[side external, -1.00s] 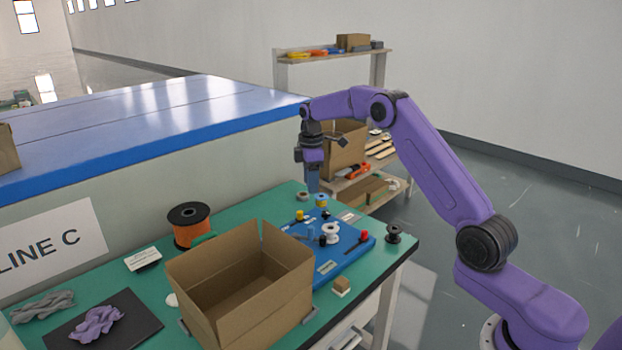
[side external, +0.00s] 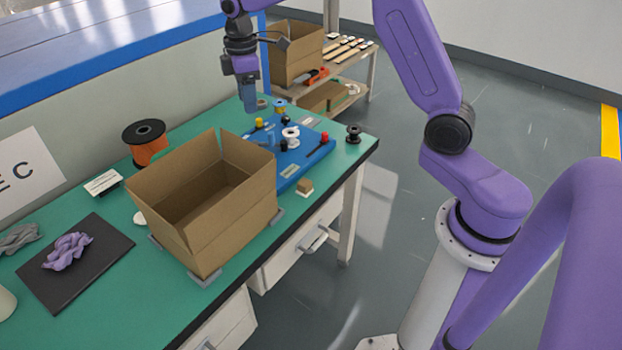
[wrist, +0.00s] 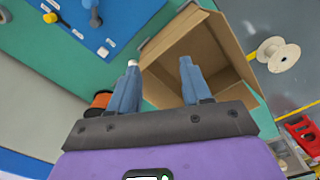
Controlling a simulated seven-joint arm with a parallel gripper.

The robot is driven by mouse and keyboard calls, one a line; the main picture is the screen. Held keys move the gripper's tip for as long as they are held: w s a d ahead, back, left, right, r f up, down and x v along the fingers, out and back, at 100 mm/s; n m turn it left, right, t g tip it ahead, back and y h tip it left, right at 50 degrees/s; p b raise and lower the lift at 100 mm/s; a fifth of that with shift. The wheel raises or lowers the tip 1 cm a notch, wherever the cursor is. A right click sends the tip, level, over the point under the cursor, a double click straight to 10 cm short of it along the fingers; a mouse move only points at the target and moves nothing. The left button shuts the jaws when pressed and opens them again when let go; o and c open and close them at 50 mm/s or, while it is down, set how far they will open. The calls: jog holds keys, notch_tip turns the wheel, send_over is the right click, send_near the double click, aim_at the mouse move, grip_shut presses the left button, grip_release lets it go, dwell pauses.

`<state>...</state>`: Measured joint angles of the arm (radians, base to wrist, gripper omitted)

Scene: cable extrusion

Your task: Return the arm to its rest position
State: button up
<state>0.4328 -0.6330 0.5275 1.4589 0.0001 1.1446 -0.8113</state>
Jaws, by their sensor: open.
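My gripper (side external: 249,106) hangs fingers-down over the far end of the green bench, just behind the blue board (side external: 303,168). It also shows in the wrist view (wrist: 159,64), where its two blue fingers stand apart with nothing held between them. From the side, its height above the bench is hard to judge. My purple arm reaches in from the right, and its upper bend is cut off by the top of the side view.
An open cardboard box (side external: 235,216) stands at the bench's front edge. An orange cable spool (side external: 149,148) is behind it. Coloured pegs and a white spool (side external: 291,137) stand on the board. A black spool (side external: 354,134) is near the right edge. A shelf with boxes (side external: 296,52) stands behind.

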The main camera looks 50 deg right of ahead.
jog(key=s+a+r, duration=0.1)
jog(key=s+a, duration=0.3)
jog(key=s, duration=0.5)
jog(key=s+a+r, duration=0.1)
jog(key=s+a, duration=0.3)
jog(key=s, duration=0.6)
jog(key=s+d+f, duration=0.1)
jog(key=s+d, duration=0.1)
jog(key=s, duration=0.7)
jog(key=s+d+f+n, duration=0.1)
jog(key=s+d, duration=0.2)
jog(key=s, duration=0.6)
jog(key=shift+s+d+f, duration=0.25)
jog(key=shift+s+d, duration=0.05)
jog(key=shift+s, duration=0.1)
